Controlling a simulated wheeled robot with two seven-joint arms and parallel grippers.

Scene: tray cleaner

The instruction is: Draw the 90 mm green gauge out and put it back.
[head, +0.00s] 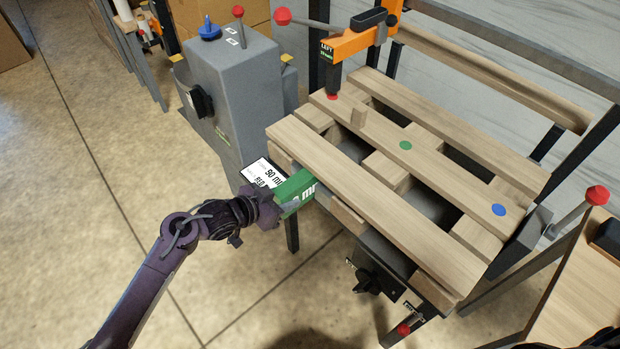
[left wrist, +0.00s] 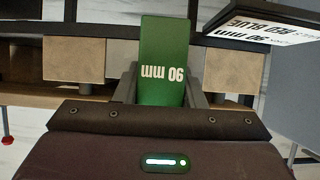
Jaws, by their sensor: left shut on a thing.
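The green gauge (head: 296,193), a flat block marked "90 mm", sits at the near left side of the wooden pallet (head: 370,195). My left gripper (head: 277,207) is shut on its outer end. In the left wrist view the gauge (left wrist: 163,58) lies between my two fingers (left wrist: 163,90), and its far end reaches toward the pallet's blocks. How deep it sits in the pallet gap is hidden. My right gripper is not seen.
A grey machine (head: 235,95) with a black knob stands behind my left gripper. An orange clamp (head: 355,42) marked "LEFT" reaches over the pallet's far corner. Red, green (head: 405,145) and blue (head: 498,210) dots mark one board. Open floor lies around my left arm.

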